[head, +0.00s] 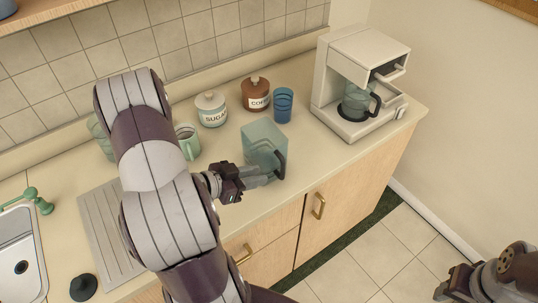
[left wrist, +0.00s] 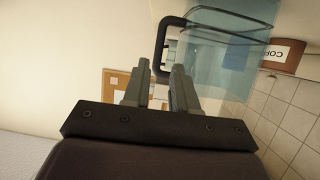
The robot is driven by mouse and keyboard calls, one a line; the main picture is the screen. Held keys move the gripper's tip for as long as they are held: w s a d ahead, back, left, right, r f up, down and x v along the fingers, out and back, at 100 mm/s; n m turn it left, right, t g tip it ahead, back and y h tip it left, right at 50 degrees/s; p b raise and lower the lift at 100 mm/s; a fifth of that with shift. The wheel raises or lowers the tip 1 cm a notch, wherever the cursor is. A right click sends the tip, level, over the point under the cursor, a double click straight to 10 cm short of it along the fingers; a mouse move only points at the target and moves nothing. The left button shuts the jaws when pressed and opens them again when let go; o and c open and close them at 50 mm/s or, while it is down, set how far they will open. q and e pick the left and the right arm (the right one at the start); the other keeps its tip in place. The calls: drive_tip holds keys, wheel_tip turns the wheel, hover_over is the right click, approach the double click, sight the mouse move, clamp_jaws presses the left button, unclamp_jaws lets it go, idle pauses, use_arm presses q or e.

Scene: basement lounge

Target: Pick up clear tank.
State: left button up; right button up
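The clear tank (head: 262,142) is a see-through bluish container with a dark handle (head: 281,163), standing on the counter below the canisters. In the left wrist view the tank (left wrist: 205,65) shows with its black handle (left wrist: 162,42) toward the fingers. My left gripper (head: 270,178) is at the handle. In the left wrist view its two fingers (left wrist: 160,72) are apart, with the handle's near end seen between them and a gap on the sides. My right gripper (head: 447,284) is low at the right, over the floor, away from the counter; its fingers are too unclear to read.
A sugar canister (head: 211,110), a brown coffee canister (head: 255,95) and a blue glass (head: 283,105) stand behind the tank. A green mug (head: 187,142) is left of it. A coffee maker (head: 358,85) stands right. The counter between tank and coffee maker is clear.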

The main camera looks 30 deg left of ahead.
sight(268, 157)
use_arm(q)
drive_tip(key=p+x, duration=0.1)
drive_tip(key=x, duration=0.7)
drive_tip(key=shift+s+d, duration=0.1)
drive_tip(key=shift+d, duration=0.05)
drive_tip(key=shift+w+f, duration=0.1)
drive_tip(key=shift+w, duration=0.1)
drive_tip(key=shift+s, duration=0.1)
clamp_jaws()
